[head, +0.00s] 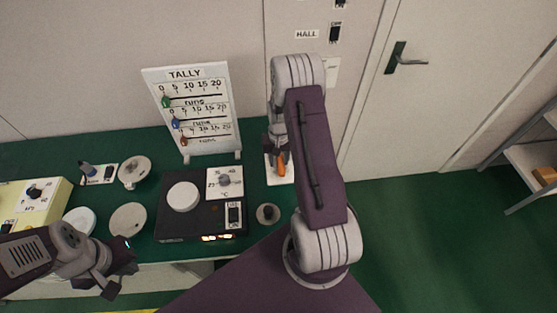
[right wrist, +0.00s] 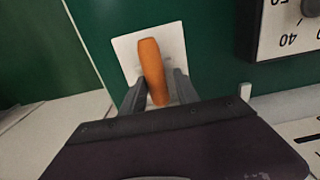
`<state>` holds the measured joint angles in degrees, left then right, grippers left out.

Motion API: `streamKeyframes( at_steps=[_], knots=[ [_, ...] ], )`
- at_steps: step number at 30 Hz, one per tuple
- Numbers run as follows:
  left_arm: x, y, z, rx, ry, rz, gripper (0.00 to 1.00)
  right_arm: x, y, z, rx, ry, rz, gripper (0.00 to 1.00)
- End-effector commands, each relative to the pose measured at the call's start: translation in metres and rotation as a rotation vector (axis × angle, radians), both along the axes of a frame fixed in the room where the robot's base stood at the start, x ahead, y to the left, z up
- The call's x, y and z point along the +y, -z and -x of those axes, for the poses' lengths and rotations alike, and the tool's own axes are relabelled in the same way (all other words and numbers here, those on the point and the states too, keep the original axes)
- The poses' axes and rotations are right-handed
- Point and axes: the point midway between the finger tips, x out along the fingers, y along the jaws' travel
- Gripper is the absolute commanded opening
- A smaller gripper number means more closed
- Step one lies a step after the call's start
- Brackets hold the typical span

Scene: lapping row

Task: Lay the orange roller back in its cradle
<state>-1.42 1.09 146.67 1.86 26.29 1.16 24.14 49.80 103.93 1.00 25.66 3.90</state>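The orange roller (head: 282,163) shows below my right gripper (head: 277,148) in the head view. In the right wrist view the roller (right wrist: 151,65) lies lengthwise over a white plate (right wrist: 122,48), its near end between the two fingers. My right gripper (right wrist: 160,82) looks open, with a gap between the roller and the right finger. I cannot tell whether the roller rests on the plate or is slightly above it, and its near end is partly hidden. No separate cradle can be made out. My left gripper (head: 107,284) is open and empty at the lower left.
A tally board (head: 190,110) stands at the back of the green bench. A black hotplate-like box (head: 202,218) with a dial is left of the plate. A round grey piece with a black knob (head: 268,213) sits nearer me. Round discs (head: 127,220) lie near my left arm.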

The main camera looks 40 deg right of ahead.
Motion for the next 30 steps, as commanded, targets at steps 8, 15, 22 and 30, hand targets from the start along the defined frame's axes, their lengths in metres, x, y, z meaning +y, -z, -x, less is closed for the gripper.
streamKeyframes(
  at_steps=[8,15,22,30],
  knots=[
    [0.000,0.002,0.000,0.000,0.000,0.000,0.00,0.004,-0.037,0.006,0.009,-0.003,0.001,0.51],
    [0.000,-0.001,0.000,0.000,0.000,0.000,0.00,0.008,-0.085,0.005,-0.001,-0.002,0.008,0.51],
    [0.000,-0.001,0.000,0.000,0.000,0.000,0.00,0.009,-0.095,0.005,-0.002,-0.002,0.008,0.51],
    [0.000,-0.001,0.000,0.000,0.000,0.000,0.00,0.009,-0.095,0.005,-0.004,-0.002,0.009,0.51]
  ],
)
